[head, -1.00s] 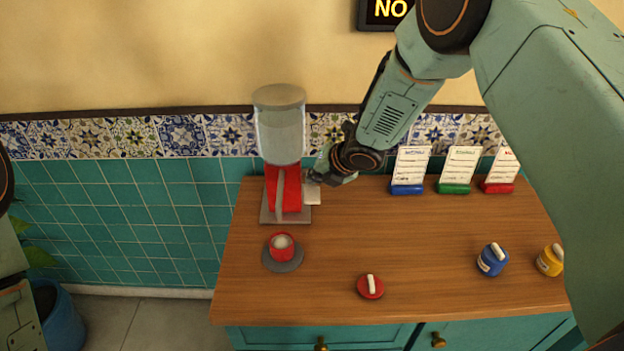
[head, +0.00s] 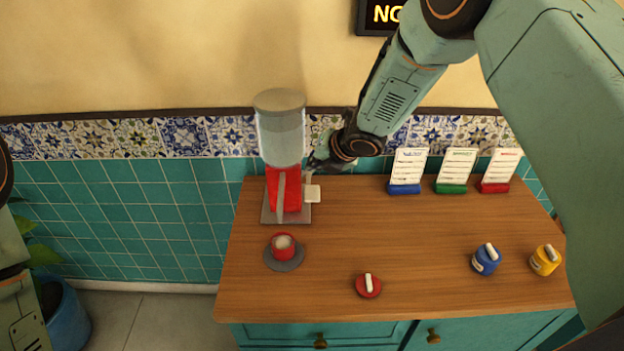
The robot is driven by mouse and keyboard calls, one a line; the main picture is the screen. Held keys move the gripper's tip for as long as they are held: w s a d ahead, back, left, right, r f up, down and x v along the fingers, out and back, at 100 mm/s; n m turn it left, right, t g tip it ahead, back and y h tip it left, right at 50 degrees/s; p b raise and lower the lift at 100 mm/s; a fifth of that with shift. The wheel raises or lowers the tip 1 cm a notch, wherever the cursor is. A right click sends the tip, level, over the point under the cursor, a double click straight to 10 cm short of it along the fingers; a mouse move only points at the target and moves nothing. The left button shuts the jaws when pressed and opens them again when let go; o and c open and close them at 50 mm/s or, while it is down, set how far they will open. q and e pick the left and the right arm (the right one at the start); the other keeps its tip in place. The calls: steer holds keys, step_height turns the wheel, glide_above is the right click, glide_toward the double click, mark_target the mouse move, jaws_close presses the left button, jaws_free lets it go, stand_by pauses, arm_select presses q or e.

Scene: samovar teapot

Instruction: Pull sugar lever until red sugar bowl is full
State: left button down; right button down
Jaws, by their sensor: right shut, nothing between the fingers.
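The sugar dispenser (head: 284,190) has a red body, a grey base and a clear container on top, and stands at the table's back left. A pale square lever pad (head: 312,193) sticks out from its right side. The red sugar bowl (head: 284,253) stands in front of the dispenser on a grey round plate (head: 284,263). Pale sugar shows inside it; its exact level is hard to tell. My right gripper (head: 315,164) is shut and empty, just above and behind the pad, close to the dispenser's right side. My left gripper is out of view.
A blue pot (head: 486,260) and a yellow pot (head: 545,261) stand at the right. Three cards in blue, green and red holders (head: 451,187) line the back. The table's middle is clear.

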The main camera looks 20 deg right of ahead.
steer(key=shift+r+p, duration=1)
steer(key=shift+r, duration=0.35)
steer(key=shift+w+f, duration=0.1)
steer(key=shift+f, duration=0.05)
